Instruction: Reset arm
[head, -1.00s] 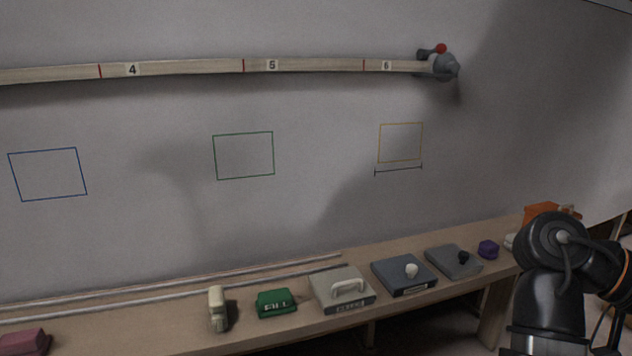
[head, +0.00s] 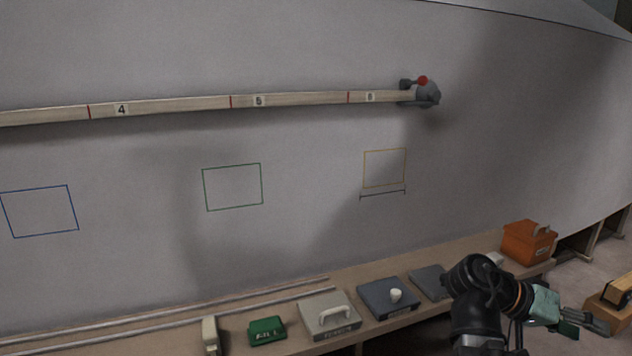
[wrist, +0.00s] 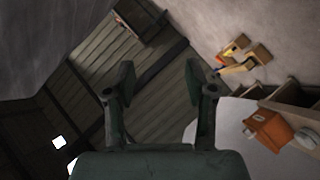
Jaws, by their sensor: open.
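My gripper (head: 592,324) shows at the lower right of the head view, at the end of my black arm, pointing right, beyond the right end of the bench. In the wrist view my gripper (wrist: 160,80) has its two dark fingers spread apart with nothing between them. Behind them is dark planking. No object touches the fingers.
The bench (head: 382,333) runs under the hull wall (head: 310,150). A wooden batten (head: 180,107) spans the wall.

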